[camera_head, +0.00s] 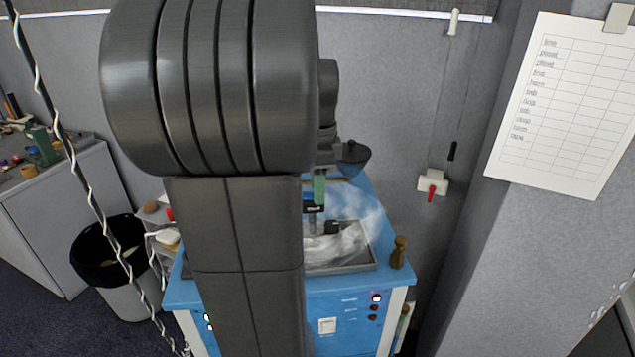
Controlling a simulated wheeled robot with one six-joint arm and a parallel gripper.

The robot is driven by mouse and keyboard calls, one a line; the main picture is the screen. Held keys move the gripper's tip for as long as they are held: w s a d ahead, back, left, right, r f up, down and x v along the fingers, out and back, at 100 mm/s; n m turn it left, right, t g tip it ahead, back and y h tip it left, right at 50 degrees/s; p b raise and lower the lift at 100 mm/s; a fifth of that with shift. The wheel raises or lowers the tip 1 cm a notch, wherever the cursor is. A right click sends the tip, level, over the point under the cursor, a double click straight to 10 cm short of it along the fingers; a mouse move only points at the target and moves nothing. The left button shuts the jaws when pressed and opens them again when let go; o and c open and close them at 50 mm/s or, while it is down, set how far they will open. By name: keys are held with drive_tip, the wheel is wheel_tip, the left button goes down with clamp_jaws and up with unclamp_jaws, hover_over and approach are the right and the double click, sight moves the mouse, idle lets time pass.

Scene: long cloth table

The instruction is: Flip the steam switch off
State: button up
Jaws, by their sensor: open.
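A white switch box (433,182) with a red lever (431,194) hanging down is on the grey wall at the right. A white rocker switch (327,325) is on the front of a blue cabinet (350,307). Labels are too small to read, so I cannot tell which is the steam switch. White vapour (345,240) hangs over a grey basin (370,262) in the cabinet's top. My gripper (350,155) shows only partly beyond my large dark arm, above the cabinet's back. It is open, apart from both switches, and its fingertips are not clear.
A brown bottle-shaped object (398,252) stands on the cabinet's right corner. Indicator lamps (375,308) are on its front, the top one lit. A bin (118,262) stands at left. A wall jutting out with a paper chart (562,105) bounds the right.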

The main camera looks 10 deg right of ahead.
drive_tip(key=shift+c, duration=0.2)
clamp_jaws()
drive_tip(key=shift+a+f+h+b, duration=0.1)
drive_tip(key=shift+a+h+b, duration=0.15)
drive_tip(key=shift+h, duration=0.3)
drive_tip(key=shift+a+h+b, duration=0.15)
drive_tip(key=shift+h+b, duration=0.15)
drive_tip(key=shift+h, duration=0.65)
drive_tip(key=shift+o, duration=0.2)
unclamp_jaws()
drive_tip(key=shift+r, duration=0.25)
drive_tip(key=b+v, duration=0.1)
drive_tip(key=v, duration=1.2)
drive_tip(key=shift+w+r, duration=0.15)
drive_tip(key=shift+r, duration=0.1)
